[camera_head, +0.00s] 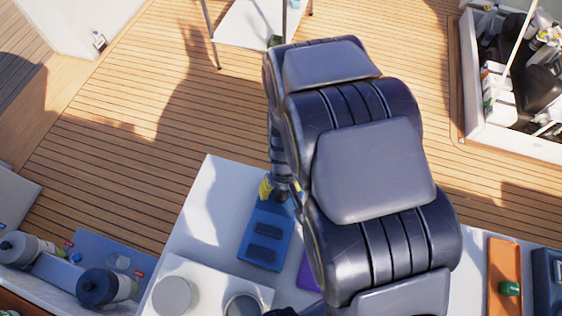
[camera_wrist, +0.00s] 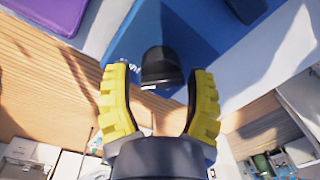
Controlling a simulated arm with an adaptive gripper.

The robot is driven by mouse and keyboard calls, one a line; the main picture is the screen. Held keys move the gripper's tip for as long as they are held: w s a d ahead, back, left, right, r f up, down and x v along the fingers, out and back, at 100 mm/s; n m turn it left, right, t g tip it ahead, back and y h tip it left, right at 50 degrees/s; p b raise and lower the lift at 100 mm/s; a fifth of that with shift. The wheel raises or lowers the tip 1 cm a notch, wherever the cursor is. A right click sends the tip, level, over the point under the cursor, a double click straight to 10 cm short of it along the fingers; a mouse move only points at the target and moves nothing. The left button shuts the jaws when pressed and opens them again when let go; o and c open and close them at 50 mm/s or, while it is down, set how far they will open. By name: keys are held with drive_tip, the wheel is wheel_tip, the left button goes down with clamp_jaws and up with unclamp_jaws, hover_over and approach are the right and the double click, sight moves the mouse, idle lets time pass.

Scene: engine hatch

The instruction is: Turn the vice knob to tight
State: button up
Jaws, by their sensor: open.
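My gripper (camera_wrist: 159,76) has two yellow ribbed fingers, spread open. A dark, rounded, knob-like part (camera_wrist: 161,62) shows between and just beyond the fingertips in the wrist view. It looks like the vice knob, but I cannot tell its setting or whether a finger touches it. Behind it is a blue board (camera_wrist: 195,30). In the head view the blue board (camera_head: 248,247) lies on a white surface and carries dark blocks. A yellow finger of my gripper (camera_head: 266,188) shows at the board's far edge. My arm hides the rest of the gripper and the knob there.
A purple item (camera_head: 308,275) lies right of the blue board, partly behind my arm. Round lids (camera_head: 173,296) stand near the front. An orange tray (camera_head: 503,280) is at right. An open hatch (camera_head: 520,80) with machinery is at upper right. The wooden deck (camera_head: 150,120) is mostly clear.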

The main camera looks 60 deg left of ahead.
wheel_tip(320, 180, up, 11)
drive_tip(key=shift+w+r, duration=0.15)
drive_tip(key=shift+w, duration=0.2)
drive_tip(key=shift+d, duration=0.1)
idle(0.4)
